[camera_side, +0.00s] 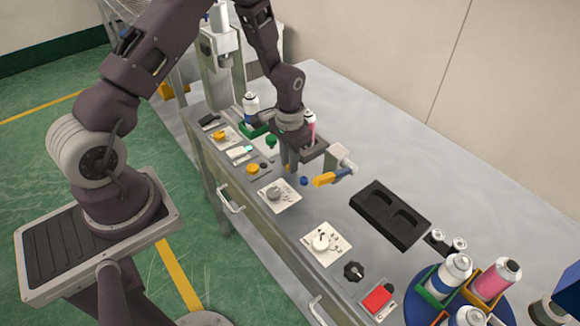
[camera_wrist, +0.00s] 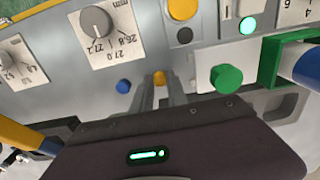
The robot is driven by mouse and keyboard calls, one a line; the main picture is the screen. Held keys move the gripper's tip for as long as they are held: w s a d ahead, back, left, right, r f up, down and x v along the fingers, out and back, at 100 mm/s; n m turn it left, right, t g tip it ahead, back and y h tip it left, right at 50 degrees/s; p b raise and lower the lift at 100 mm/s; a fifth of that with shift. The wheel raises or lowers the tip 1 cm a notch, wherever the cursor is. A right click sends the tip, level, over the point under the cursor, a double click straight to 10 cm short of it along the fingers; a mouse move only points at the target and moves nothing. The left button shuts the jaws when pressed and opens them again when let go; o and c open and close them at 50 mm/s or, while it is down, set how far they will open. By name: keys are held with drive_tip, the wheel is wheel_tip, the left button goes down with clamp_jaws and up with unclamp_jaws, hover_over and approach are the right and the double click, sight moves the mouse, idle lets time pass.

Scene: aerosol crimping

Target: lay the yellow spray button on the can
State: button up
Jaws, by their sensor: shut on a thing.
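My gripper (camera_side: 291,167) is low over the front part of the bench, with its fingers pointing down. In the wrist view its fingers (camera_wrist: 155,95) are closed on the small yellow spray button (camera_wrist: 159,77), which shows between the tips. The button is hidden by the fingers in the side view. A white and blue can (camera_side: 251,106) stands in a green holder (camera_side: 254,130) behind my gripper; its blue side shows at the right edge of the wrist view (camera_wrist: 303,66). A pink can (camera_side: 309,121) stands partly hidden behind my gripper.
A blue button (camera_side: 304,181) and a green button (camera_side: 271,141) stand nearby. A yellow and blue tool (camera_side: 326,179) lies to the right, before a black tray (camera_side: 390,215). Dial panels (camera_side: 280,195) line the front edge. More cans (camera_side: 455,272) stand on a blue turntable (camera_side: 419,309).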

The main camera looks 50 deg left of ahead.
drive_tip(key=shift+r, duration=2.5)
wheel_tip(320, 180, up, 18)
drive_tip(key=n, duration=0.6)
hover_over(250, 95)
wheel_tip(250, 95, down, 4)
drive_tip(key=shift+a+r, duration=0.1)
drive_tip(key=shift+r, duration=0.05)
drive_tip(key=shift+f, duration=1.95)
drive_tip(key=shift+f, duration=0.15)
